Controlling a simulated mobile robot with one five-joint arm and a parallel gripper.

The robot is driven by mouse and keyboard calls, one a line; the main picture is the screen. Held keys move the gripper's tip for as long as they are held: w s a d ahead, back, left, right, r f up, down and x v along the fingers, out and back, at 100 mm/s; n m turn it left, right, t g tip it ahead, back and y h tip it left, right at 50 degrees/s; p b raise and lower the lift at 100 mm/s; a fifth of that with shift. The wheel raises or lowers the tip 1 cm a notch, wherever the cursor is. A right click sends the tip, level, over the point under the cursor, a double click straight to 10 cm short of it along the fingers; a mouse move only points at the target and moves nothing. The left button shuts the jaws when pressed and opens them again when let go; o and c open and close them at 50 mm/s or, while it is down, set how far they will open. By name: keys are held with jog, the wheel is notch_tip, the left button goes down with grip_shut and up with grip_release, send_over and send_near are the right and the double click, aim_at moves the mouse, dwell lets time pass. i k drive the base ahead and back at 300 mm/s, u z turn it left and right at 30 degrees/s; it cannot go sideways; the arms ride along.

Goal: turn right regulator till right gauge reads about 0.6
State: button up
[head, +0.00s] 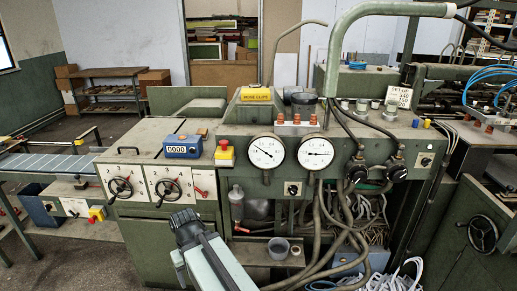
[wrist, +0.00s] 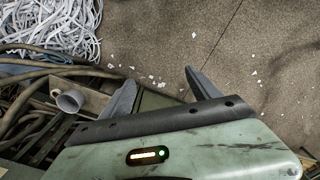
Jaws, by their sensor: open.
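The right gauge (head: 315,153) is a round white dial on the front of the green machine. Its needle lies nearly level, and the numbers are too small to read surely. The left gauge (head: 265,151) stands beside it, its needle slanted. The right regulator (head: 398,173) is a black knob under the pipes, right of the gauges; the left regulator (head: 358,174) is a similar knob. In the wrist view my gripper (wrist: 161,88) is open and empty, its two grey fingers spread above the floor. My arm shows low in the head view, left of and apart from the regulators.
Hoses (head: 322,240) hang below the gauges and regulators. A grey cup (wrist: 71,100) and white paper shreds (wrist: 50,25) lie near my gripper in the wrist view. Two handwheels (head: 120,187) are on the left panel. Open floor (head: 75,255) is at the left.

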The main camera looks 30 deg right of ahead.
aim_at(397, 173)
jog(key=z, duration=2.1)
